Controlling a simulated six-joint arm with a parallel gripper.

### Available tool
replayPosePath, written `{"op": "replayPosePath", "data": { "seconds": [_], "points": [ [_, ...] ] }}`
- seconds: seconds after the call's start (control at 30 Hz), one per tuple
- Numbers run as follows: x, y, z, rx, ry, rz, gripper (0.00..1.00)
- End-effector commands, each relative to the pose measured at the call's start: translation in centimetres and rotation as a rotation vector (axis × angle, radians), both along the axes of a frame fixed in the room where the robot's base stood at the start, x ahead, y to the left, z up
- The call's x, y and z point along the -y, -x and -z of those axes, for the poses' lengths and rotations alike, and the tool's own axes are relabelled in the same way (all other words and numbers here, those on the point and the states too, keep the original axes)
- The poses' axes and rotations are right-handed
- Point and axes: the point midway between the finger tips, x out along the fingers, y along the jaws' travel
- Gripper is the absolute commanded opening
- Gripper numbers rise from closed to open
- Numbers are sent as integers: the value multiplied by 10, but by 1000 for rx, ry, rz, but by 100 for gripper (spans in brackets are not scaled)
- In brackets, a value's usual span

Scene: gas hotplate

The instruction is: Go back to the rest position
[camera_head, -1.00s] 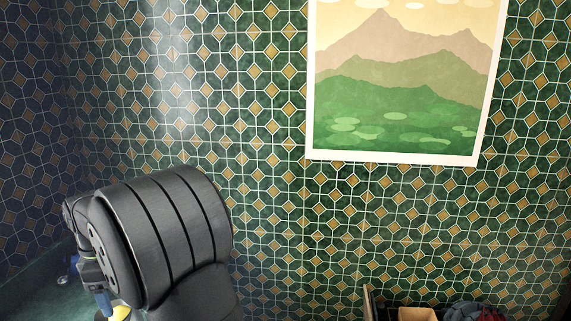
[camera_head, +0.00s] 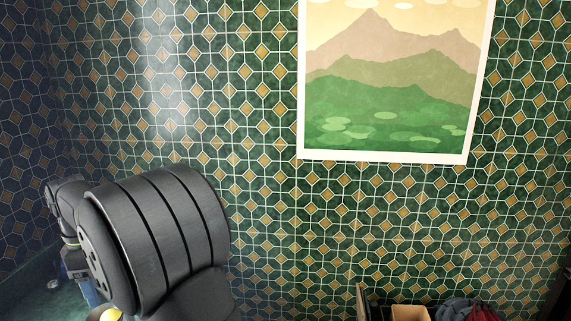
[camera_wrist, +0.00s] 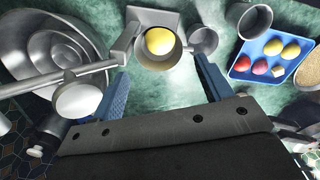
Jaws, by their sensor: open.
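In the wrist view my gripper (camera_wrist: 160,64) is open, its two blue fingers spread wide with nothing held between them. Beyond the fingertips is a grey metal pot (camera_wrist: 158,62) with a round yellow thing (camera_wrist: 159,41) inside. I cannot tell the exact gap between the fingers and the pot. In the head view dark arm links of mine fill the lower left, and the fingers are mostly hidden behind them.
In the wrist view nested metal bowls (camera_wrist: 60,48) stand at left. A metal cup (camera_wrist: 203,40) and a dark pot (camera_wrist: 242,20) stand right of the yellow thing. A blue tray (camera_wrist: 241,66) holds several fruits. A tiled wall (camera_head: 260,200) with a mountain picture (camera_head: 390,90) rises behind.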

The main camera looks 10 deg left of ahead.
Motion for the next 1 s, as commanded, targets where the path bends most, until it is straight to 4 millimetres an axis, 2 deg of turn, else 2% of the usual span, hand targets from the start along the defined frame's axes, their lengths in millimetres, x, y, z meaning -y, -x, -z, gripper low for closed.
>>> {"op": "replayPosePath", "data": {
  "seconds": [0.4, 0.73, 0.8, 1.0],
  "points": [
    [-1, 0, -85, 2, -3, 0, 72],
    [0, 0, -140, 1, -1, 0, 72],
    [1, 0, -122, -3, 4, 0, 72],
    [1, 0, -87, -3, 3, 0, 72]
  ]
}}
